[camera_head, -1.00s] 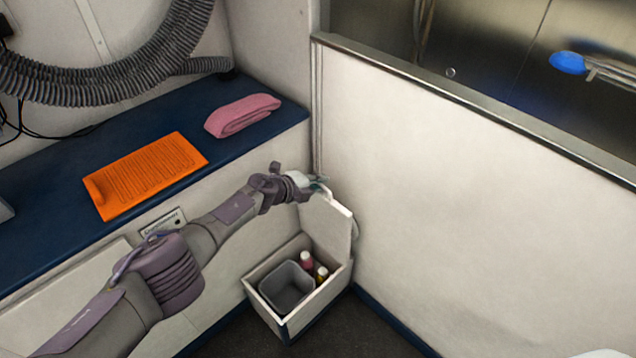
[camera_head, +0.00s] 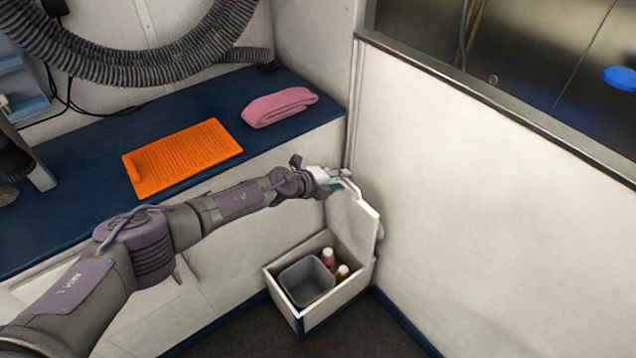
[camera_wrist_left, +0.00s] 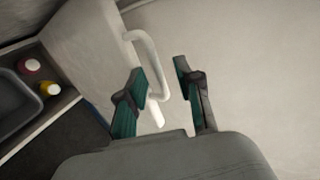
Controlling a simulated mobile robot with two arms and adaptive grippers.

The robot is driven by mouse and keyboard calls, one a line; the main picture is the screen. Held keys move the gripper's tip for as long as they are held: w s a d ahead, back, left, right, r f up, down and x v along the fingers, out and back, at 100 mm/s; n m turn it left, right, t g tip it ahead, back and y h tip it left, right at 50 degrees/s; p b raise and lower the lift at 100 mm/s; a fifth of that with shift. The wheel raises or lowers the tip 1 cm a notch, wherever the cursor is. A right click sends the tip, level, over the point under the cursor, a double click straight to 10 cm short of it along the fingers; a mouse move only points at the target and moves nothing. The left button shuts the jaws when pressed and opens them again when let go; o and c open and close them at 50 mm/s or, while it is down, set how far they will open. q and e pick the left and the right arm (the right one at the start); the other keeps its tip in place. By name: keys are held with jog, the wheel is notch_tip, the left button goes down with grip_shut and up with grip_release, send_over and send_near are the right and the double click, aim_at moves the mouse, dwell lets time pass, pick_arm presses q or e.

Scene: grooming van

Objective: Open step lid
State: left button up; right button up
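The white step box (camera_head: 335,310) stands in the corner with its lid (camera_head: 352,228) raised upright at the back. A white loop handle (camera_wrist_left: 150,55) is on the lid. It also shows at the lid's top in the head view (camera_head: 350,186). My left gripper (camera_head: 343,183) is at that handle. In the wrist view my left gripper (camera_wrist_left: 163,85) has its green-padded fingers apart, with part of the handle between them and a gap on the right side. My right gripper is in neither view.
A grey bin (camera_head: 306,281) and two bottles, one pink (camera_head: 328,258) and one yellow (camera_head: 342,272), stand inside the box. A blue-topped bench (camera_head: 70,190) on the left holds an orange mat (camera_head: 185,157) and pink towel (camera_head: 279,107). A white panel (camera_head: 470,200) rises on the right.

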pick_arm(q)
jog(key=v, duration=0.8)
jog(key=shift+s, duration=0.2)
jog(key=s+d+f+n+t+h, duration=0.1)
jog(key=s+d+f+n+t, duration=0.1)
jog(key=s+d+n, duration=0.3)
jog(key=s+a+f+n+g+y, duration=0.1)
jog(key=s+a+f+n+y, duration=0.4)
jog(key=s+a+f+n, duration=0.35)
jog(key=s+a+f+n+y, duration=0.45)
jog(key=a+f+n, duration=0.35)
jog(key=f, duration=0.4)
jog(key=s+a+f+n+g+y, duration=0.1)
jog(key=s+a+f+n+g, duration=0.3)
jog(key=s, duration=0.7)
jog(key=s+a+f+n+g, duration=0.1)
jog(key=s+a+f+g, duration=0.1)
jog(key=s+a+f, duration=0.6)
jog(key=s+a+r+g+p, duration=0.1)
jog(key=s+r+p, duration=0.1)
jog(key=s+p, duration=1.3)
jog(key=s, duration=0.3)
jog(key=shift+s+r+p, duration=0.2)
jog(key=shift+r+p, duration=0.15)
jog(key=shift+r, duration=0.05)
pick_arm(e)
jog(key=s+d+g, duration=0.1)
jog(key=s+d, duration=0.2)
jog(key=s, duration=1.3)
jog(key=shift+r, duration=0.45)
